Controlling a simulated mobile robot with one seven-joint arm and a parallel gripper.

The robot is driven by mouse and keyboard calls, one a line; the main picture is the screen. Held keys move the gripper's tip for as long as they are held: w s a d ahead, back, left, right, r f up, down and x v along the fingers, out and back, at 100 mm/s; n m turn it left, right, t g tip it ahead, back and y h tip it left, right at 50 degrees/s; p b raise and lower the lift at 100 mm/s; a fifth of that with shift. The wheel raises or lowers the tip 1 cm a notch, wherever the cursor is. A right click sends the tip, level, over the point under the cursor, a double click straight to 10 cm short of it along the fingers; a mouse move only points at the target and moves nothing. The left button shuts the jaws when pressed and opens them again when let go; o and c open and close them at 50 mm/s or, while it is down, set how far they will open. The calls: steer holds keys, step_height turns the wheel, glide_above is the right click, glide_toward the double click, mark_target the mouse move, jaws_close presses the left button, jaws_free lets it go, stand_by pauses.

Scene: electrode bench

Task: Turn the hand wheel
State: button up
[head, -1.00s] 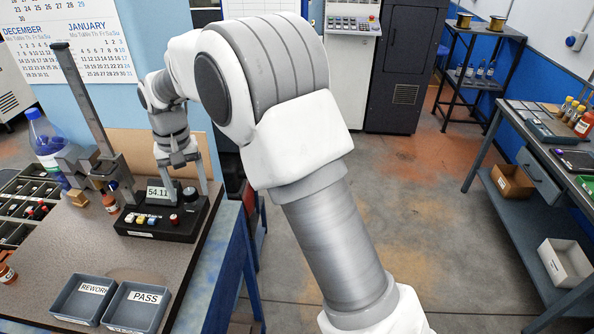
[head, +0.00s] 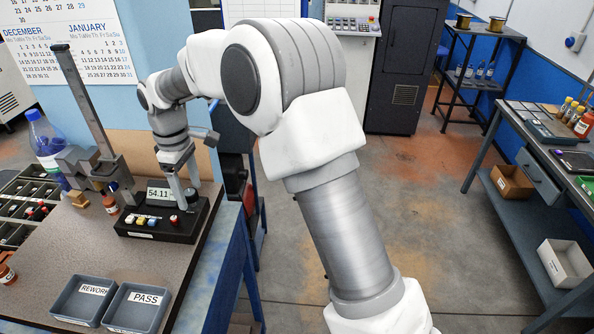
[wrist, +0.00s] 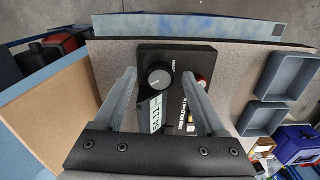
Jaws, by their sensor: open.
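A round black knob with a grey face (wrist: 160,79), the wheel-like control I can make out, sits on a black meter box (head: 152,228). My gripper (wrist: 157,72) is open and points down over the box. Its two fingers stand on either side of the knob in the wrist view, with gaps; whether either touches it I cannot tell. In the head view my fingers partly cover the knob. The box has a display (head: 158,194) reading 54.11, coloured buttons (head: 141,220) and a red button (head: 174,220).
A grey upright stand (head: 90,105) and a blue-capped bottle (head: 45,142) are left of the box. The REWORK tray (head: 66,304) and PASS tray (head: 123,319) lie at the front. Bare bench lies between box and trays. The bench's right edge is close beside the box.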

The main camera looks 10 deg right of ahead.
mark_target(187, 192)
steer(key=n, duration=1.1)
steer(key=shift+f+b, duration=0.1)
steer(key=shift+b, duration=0.2)
steer(key=n+b, duration=0.1)
steer(key=n, duration=0.4)
steer(key=shift+a, duration=0.1)
steer(key=n+b, duration=0.2)
steer(key=n, duration=0.3)
steer(key=shift+s+a+f+b, duration=0.1)
steer(key=shift+b, duration=0.25)
step_height(187, 192, up, 18)
steer(key=p, duration=0.3)
steer(key=s+d+f+m+t+b, duration=0.1)
steer(key=s+d+m+t, duration=0.3)
steer(key=s+d+m, duration=1.5)
steer(key=d+m, duration=0.1)
steer(key=m, duration=0.5)
steer(key=shift+d+f+m+h+b, duration=0.3)
steer(key=shift+h, duration=0.1)
